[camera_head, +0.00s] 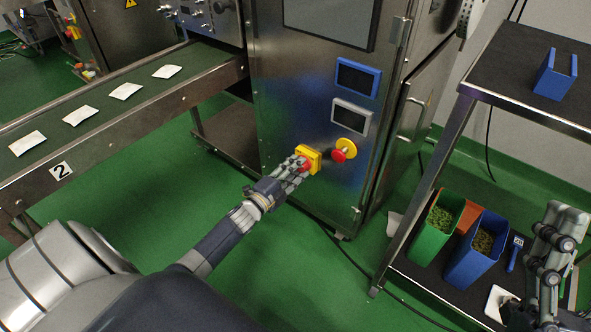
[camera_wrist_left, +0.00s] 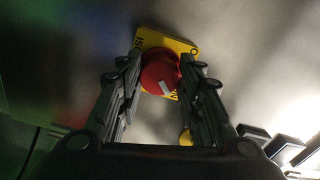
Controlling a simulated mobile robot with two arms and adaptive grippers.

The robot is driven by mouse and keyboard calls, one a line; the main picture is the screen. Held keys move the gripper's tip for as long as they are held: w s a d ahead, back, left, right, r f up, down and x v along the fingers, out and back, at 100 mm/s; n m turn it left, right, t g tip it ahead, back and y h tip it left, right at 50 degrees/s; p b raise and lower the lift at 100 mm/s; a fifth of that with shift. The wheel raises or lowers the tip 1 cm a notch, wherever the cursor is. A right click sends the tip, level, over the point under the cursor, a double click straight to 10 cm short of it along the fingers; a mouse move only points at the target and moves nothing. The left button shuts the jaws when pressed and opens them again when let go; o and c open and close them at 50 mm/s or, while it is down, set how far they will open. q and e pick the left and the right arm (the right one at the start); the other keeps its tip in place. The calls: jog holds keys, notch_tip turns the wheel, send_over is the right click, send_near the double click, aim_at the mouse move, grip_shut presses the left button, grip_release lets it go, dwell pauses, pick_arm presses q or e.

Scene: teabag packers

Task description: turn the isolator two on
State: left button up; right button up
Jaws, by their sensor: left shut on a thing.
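The isolator is a red rotary knob (camera_wrist_left: 160,73) on a square yellow plate (camera_wrist_left: 181,47) with dark lettering. It is mounted on the front of the steel machine cabinet, low down. In the head view the yellow plate (camera_head: 314,157) shows past my fingers, which cover most of the knob. My left gripper (camera_head: 302,165) is shut on the knob, one finger on each side of it in the wrist view. A pale mark on the knob sits slanted. My right gripper (camera_head: 550,245) is at the lower right, away from the cabinet; its jaw gap is unclear.
A red button on a round yellow base (camera_head: 345,149) is just right of the isolator. Two small panels (camera_head: 357,78) are above it. A conveyor (camera_head: 110,100) with several teabags is at left. A shelf unit (camera_head: 467,120) with green and blue bins (camera_head: 477,250) stands at right.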

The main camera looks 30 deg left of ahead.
pick_arm(q)
jog(key=shift+f, duration=0.1)
jog(key=o, duration=1.1)
jog(key=shift+c, duration=0.2)
jog(key=shift+s, duration=0.1)
jog(key=s, duration=1.2)
jog(key=shift+a, duration=0.4)
jog(key=shift+w, duration=0.1)
